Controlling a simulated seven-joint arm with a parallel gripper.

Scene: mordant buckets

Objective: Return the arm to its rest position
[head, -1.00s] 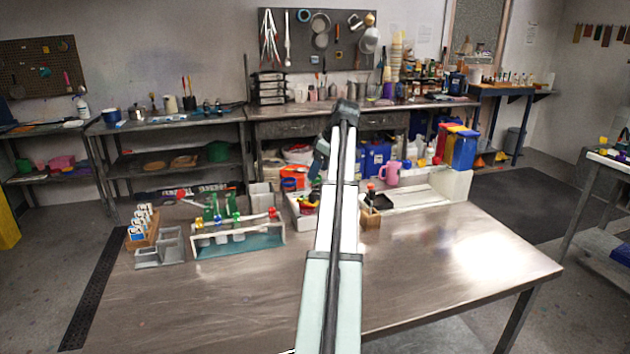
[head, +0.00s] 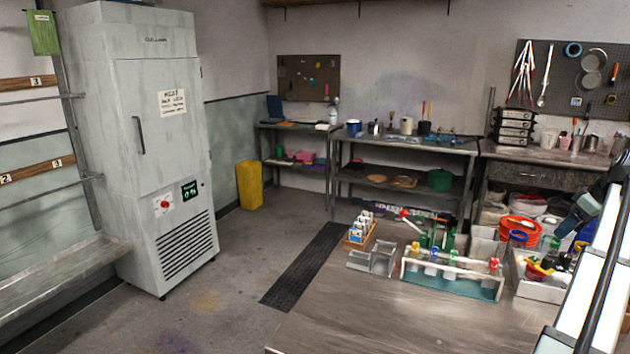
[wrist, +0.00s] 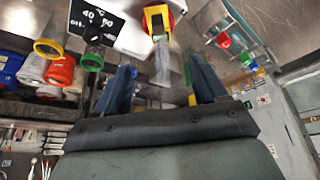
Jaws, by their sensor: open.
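My arm is extended at the right edge of the head view, with its far end over the workbench (head: 400,320). In the wrist view my gripper (wrist: 161,66) shows two dark blue fingers spread wide apart, with nothing seen clamped between them. A pale clear strip below a yellow and red part (wrist: 157,20) shows between the fingers, apart from both.
A rack with coloured-top vials (head: 453,272), a grey divided holder (head: 373,259) and a wooden card rack (head: 360,232) stand on the bench. A white tray (head: 540,287) of coloured items lies close to my arm. The bench front is clear. A tall grey cabinet (head: 145,140) stands left.

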